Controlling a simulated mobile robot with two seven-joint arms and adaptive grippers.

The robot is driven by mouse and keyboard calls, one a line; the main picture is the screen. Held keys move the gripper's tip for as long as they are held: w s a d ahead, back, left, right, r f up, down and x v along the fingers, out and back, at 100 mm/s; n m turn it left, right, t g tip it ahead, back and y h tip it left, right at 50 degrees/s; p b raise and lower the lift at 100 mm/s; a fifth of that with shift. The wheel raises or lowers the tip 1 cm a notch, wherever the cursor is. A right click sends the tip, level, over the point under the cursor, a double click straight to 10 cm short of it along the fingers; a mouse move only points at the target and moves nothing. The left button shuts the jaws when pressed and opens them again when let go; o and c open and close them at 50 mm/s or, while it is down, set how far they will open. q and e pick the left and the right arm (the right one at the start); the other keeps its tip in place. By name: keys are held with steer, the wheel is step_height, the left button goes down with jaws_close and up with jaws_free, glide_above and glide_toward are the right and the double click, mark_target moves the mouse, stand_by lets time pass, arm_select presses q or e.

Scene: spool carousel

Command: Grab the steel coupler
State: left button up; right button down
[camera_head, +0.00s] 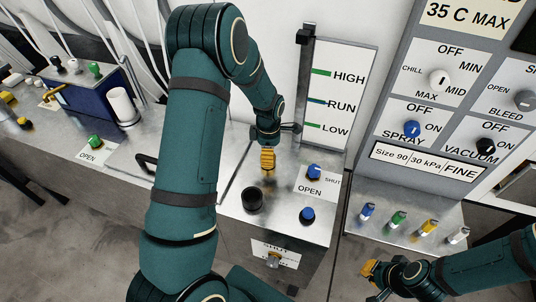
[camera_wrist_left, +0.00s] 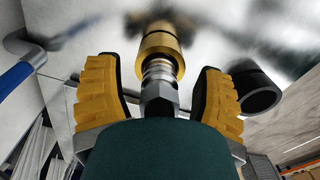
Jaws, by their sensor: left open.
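The steel coupler (camera_wrist_left: 158,80) shows in the left wrist view as a ribbed, hexagonal steel piece joined to a brass collar (camera_wrist_left: 158,48). My left gripper (camera_wrist_left: 158,88) is open, with one yellow finger on each side of the coupler and visible gaps between. My green palm hides the coupler's near end. In the head view my left gripper (camera_head: 267,160) hangs over the steel cabinet top, and I cannot make out the coupler there. My right gripper (camera_head: 371,277) is at the bottom edge, partly cut off, away from the coupler; its opening is unclear.
A black cup-like ring (camera_head: 253,200) stands close to my left gripper; it also shows in the wrist view (camera_wrist_left: 260,92). Blue knobs (camera_head: 307,214) sit on the cabinet top. The level gauge panel (camera_head: 338,95) rises behind. Several coloured fittings (camera_head: 398,219) stand on the right shelf.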

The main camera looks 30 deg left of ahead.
arm_select(q)
jaws_close()
steer(key=shift+r, duration=0.1)
